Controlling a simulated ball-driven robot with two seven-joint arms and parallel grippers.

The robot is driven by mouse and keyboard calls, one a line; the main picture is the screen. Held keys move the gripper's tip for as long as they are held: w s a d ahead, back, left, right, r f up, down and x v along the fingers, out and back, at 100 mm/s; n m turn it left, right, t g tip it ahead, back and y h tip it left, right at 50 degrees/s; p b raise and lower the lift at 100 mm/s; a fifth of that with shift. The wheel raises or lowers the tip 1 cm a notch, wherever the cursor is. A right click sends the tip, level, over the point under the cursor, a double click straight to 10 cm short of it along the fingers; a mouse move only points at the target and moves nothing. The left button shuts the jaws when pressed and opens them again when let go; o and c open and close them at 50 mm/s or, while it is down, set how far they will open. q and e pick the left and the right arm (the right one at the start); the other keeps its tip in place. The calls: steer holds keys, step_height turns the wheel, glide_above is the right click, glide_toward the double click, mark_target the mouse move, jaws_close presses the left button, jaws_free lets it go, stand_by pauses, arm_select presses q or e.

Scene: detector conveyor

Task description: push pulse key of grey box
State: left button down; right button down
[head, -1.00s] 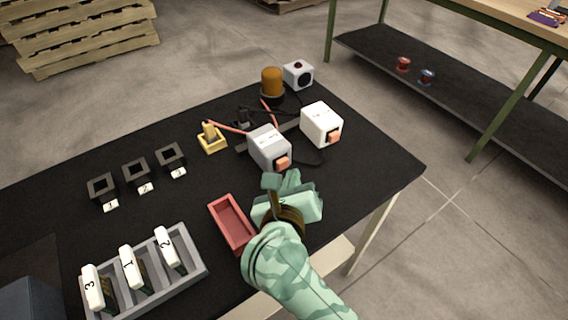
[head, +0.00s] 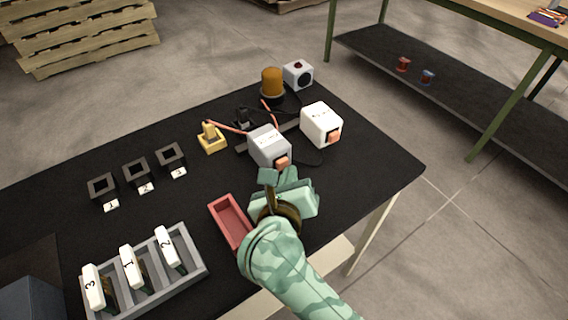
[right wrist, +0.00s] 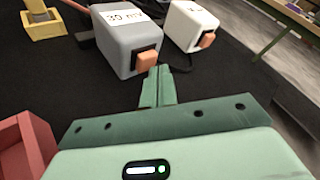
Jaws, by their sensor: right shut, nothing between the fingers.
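The grey box (head: 267,145) stands on the black table, with an orange key (head: 282,162) on its front face. In the right wrist view the grey box (right wrist: 125,45) has a label reading "30 mV", and its orange key (right wrist: 147,61) is just beyond my fingertips. My right gripper (head: 270,177) is shut and empty, right in front of the key. In the right wrist view its closed fingers (right wrist: 159,80) point at the key's lower part; I cannot tell whether they touch it. My left gripper is not in view.
A white box (head: 321,124) with a similar orange key stands right of the grey box. A red tray (head: 231,222) lies left of my right gripper. An orange lamp (head: 272,81), a yellow holder (head: 211,139) and a grey rack (head: 199,262) stand on the table.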

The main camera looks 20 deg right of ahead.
steer(key=shift+w+a, duration=0.2)
steer(key=shift+w, duration=0.25)
stand_by(0.4)
steer(key=shift+s, duration=0.1)
steer(key=shift+s+d+p, duration=0.25)
steer(key=shift+s+p, duration=0.1)
steer(key=shift+s, duration=0.25)
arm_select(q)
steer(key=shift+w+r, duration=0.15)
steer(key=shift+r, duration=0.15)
arm_select(e)
steer(key=shift+s+d, duration=0.1)
steer(key=shift+s, duration=0.15)
